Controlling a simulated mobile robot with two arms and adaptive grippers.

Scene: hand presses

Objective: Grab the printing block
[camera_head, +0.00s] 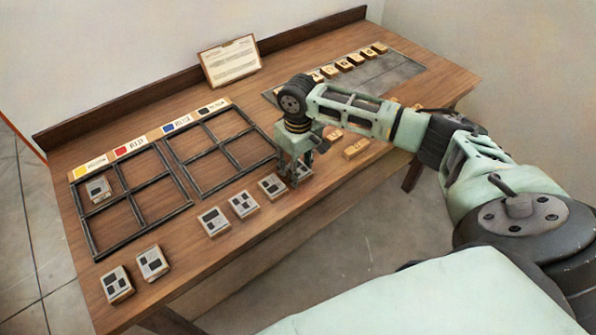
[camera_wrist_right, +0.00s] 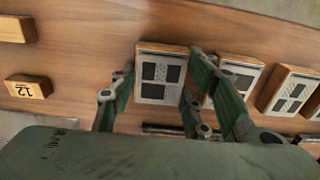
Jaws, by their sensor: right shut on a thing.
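Several printing blocks with grey-and-black patterned tops and wooden sides lie along the front of the wooden table. My right gripper (camera_head: 293,172) reaches down over the rightmost one of the row. In the right wrist view the fingers (camera_wrist_right: 158,88) stand on either side of this printing block (camera_wrist_right: 161,72) and are shut on it. In the head view that block (camera_head: 301,172) is partly hidden by the gripper. Close to its left is another block (camera_head: 272,186), also in the wrist view (camera_wrist_right: 238,80). More blocks (camera_head: 243,204) lie further left. My left gripper is not in view.
Two black frames divided into compartments (camera_head: 133,217) lie on the table (camera_head: 185,240); one block (camera_head: 98,188) sits in the left frame. Colour labels (camera_head: 131,146) run behind them. A sign (camera_head: 230,61) stands at the back. Small wooden blocks (camera_head: 356,149) lie right of the gripper.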

